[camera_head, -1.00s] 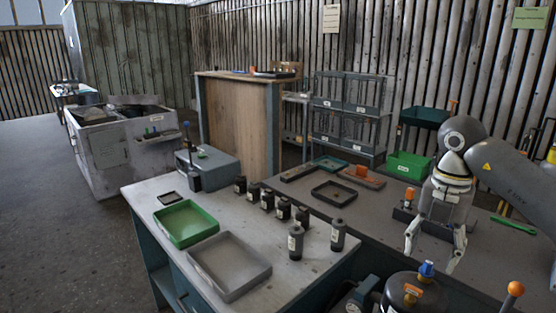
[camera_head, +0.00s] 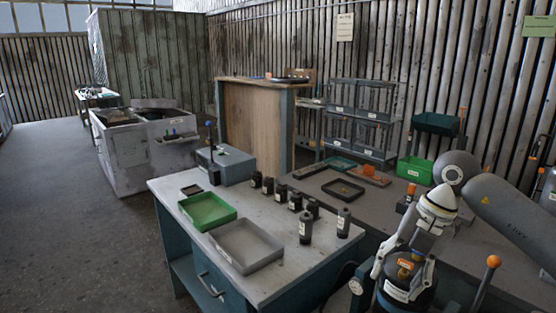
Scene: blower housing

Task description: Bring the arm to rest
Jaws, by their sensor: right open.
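My right arm comes in from the right edge, and its gripper (camera_head: 403,272) points down at the lower right. Its two fingers are spread, with no object clearly held between them. Behind or below the fingers is a dark rounded housing (camera_head: 405,263) with an orange label; I cannot tell whether the fingers touch it. My left gripper is out of view.
A bench (camera_head: 185,182) holds a green tray (camera_head: 207,211), a grey tray (camera_head: 246,246) and several black cylinders (camera_head: 305,227). An orange-knobbed lever (camera_head: 493,262) stands right of the gripper. Shelves (camera_head: 363,115) and a green bin (camera_head: 415,170) are behind. Open floor lies left.

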